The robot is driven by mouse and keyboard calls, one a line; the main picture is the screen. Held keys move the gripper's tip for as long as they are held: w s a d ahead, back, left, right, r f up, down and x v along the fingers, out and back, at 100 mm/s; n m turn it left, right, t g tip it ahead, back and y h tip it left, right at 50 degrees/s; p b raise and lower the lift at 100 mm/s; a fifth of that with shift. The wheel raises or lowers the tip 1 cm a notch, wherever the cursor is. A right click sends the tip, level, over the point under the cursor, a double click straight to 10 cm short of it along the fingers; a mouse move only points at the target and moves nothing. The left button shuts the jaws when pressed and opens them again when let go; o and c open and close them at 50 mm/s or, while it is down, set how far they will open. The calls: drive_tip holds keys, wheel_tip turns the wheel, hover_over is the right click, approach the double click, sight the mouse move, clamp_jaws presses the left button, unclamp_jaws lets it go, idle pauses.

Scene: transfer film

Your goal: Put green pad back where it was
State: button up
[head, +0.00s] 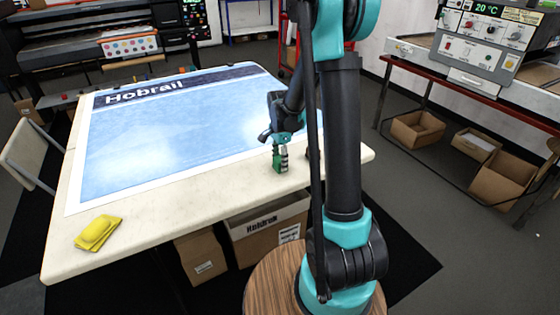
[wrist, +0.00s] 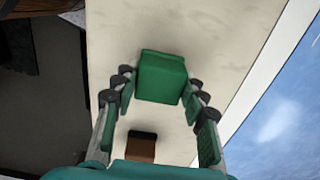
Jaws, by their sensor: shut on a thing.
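The green pad (wrist: 161,76) is a small green block between my fingertips in the wrist view. My gripper (wrist: 161,88) is shut on it, with one finger on each side. In the head view my gripper (head: 281,150) points down over the near edge of the pale table (head: 180,205), right of the blue printed sheet. The pad shows there only as a small green patch (head: 277,161), partly covered by the fingers. I cannot tell whether its underside touches the table.
A brown block with a black top (wrist: 141,148) lies on the table near my gripper. A yellow pad (head: 98,232) lies at the table's near left corner. The blue "Hobrail" sheet (head: 170,140) covers most of the table. Cardboard boxes (head: 268,228) stand below.

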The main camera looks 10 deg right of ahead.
drive_tip(key=shift+f, duration=0.1)
drive_tip(key=o, duration=1.1)
wheel_tip(320, 180, up, 12)
drive_tip(key=s+d+f+n+t, duration=0.1)
drive_tip(key=s+f+n, duration=0.1)
drive_tip(key=s+n, duration=0.2)
drive_tip(key=s+d+f+n+t, duration=0.1)
drive_tip(key=s+f+n, duration=0.2)
drive_tip(key=s, duration=0.7)
drive_tip(key=s+d+f+n+t, duration=0.2)
drive_tip(key=s+n, duration=0.5)
drive_tip(key=s, duration=0.1)
drive_tip(key=shift+f, duration=0.2)
